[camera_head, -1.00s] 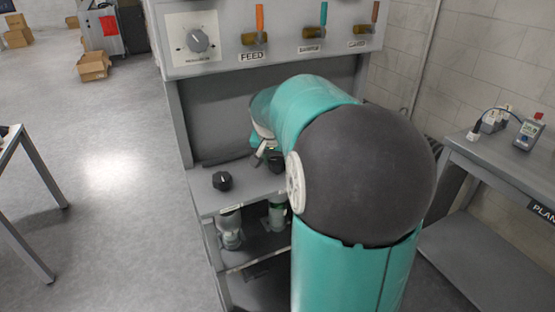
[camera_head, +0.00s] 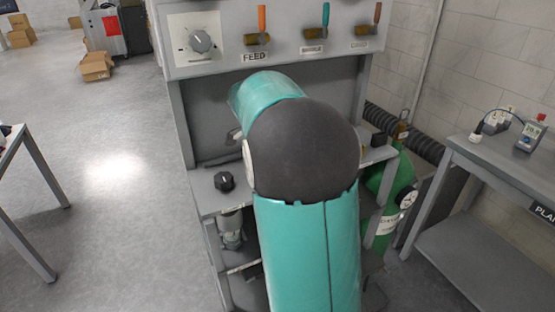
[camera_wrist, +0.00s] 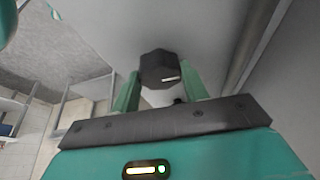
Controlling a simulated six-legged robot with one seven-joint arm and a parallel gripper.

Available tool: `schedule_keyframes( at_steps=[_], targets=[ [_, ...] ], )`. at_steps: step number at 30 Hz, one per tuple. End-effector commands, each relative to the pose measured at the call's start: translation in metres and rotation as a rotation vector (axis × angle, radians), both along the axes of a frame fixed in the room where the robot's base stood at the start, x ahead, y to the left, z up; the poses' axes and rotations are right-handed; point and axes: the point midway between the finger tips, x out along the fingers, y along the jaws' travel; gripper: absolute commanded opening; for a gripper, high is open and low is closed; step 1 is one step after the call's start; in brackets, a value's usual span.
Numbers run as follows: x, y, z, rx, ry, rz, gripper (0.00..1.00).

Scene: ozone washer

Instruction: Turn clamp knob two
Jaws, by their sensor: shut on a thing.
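In the wrist view a black faceted knob (camera_wrist: 158,66) with a white pointer line sits on a grey surface. My gripper (camera_wrist: 160,84) has one green finger on each side of it and is shut on it. I cannot read a number on this knob. In the head view my teal arm with its dark joint hides the gripper and the held knob. Another black knob (camera_head: 225,181) stands free on the grey bench ledge (camera_head: 205,202), left of my arm.
The washer panel (camera_head: 290,55) above carries a regulator dial (camera_head: 200,42) and several coloured-handle valves. A green gas cylinder (camera_head: 388,205) and black corrugated hose (camera_head: 425,148) are at right, beside a side table (camera_head: 500,178).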

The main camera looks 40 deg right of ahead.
Motion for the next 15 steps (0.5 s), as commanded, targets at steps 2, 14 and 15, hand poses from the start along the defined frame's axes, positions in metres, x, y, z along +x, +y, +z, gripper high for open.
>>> schedule_keyframes(
  at_steps=[2, 14, 15],
  targets=[
    [0.0019, 0.0010, -0.0002, 0.001, 0.000, -0.071, 0.22],
    [0.0036, -0.0002, -0.0002, 0.001, 0.000, -0.439, 0.22],
    [0.0037, -0.0008, -0.0001, 0.001, -0.001, -0.471, 0.22]
  ],
)
